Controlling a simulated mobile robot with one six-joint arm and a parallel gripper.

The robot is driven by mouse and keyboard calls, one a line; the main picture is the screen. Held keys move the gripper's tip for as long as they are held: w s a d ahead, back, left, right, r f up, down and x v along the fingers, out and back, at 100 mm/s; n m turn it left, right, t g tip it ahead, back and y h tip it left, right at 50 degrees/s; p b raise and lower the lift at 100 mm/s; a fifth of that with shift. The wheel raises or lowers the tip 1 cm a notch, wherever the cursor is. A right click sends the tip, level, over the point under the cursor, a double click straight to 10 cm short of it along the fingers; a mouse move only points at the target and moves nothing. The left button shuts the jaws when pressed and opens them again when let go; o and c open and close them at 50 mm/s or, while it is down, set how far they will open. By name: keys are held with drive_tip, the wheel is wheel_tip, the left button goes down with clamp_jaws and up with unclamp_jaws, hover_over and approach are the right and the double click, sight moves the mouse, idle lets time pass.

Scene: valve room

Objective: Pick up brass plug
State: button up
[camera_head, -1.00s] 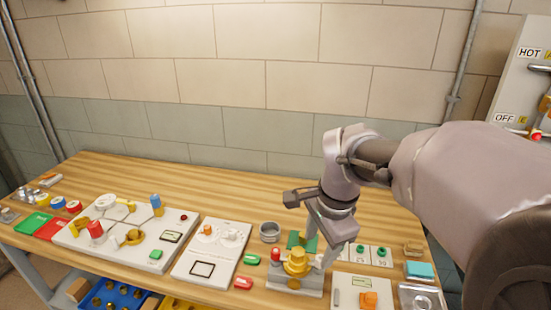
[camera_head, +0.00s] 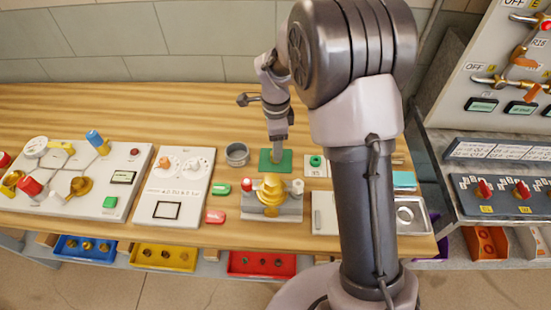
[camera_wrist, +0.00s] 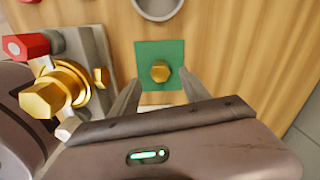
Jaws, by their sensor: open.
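A brass plug (camera_wrist: 160,71) with a hexagonal top stands on a green square mat (camera_wrist: 150,52) in the wrist view. In the head view the green mat (camera_head: 287,166) shows behind the brass valve, and the plug is mostly hidden by my gripper. My gripper (camera_head: 277,150) points down over the mat. In the wrist view my gripper (camera_wrist: 160,84) is open, its two fingers spread to either side of the plug, slightly nearer the lower edge of the picture. I see no contact with the plug.
A brass valve on a grey block (camera_head: 270,208) stands just in front of the mat, close to my gripper; it also shows in the wrist view (camera_wrist: 58,90). A round metal cup (camera_head: 237,154) is left of the mat. A white panel (camera_head: 176,190) lies further left.

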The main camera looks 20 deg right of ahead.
wheel_tip(320, 180, down, 5)
drive_tip(key=shift+r+b, duration=0.2)
drive_tip(key=shift+b, duration=0.7)
drive_tip(key=shift+r, duration=0.15)
drive_tip(key=shift+c, duration=0.2)
drive_tip(key=shift+w, duration=0.1)
clamp_jaws()
